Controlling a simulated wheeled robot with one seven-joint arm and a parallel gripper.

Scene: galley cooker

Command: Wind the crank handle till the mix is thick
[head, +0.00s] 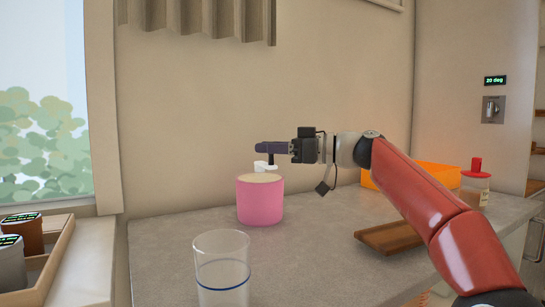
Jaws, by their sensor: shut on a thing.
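A pink tub (260,203) with a pale cream top stands on the grey counter near the wall. A small white crank (263,168) shows above its top, with a short dark grip rising from it. My gripper (270,148) reaches in from the right and is shut on the crank handle, its dark fingers level above the tub. The fingers hide the upper part of the grip. The mix inside the tub cannot be seen.
A clear glass (221,275) with a blue line stands at the front. A brown wooden board (392,238) lies on the right, below my arm. An orange box (437,176) and a red-topped jar (475,187) stand behind. Canisters (24,235) sit in a rack at left.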

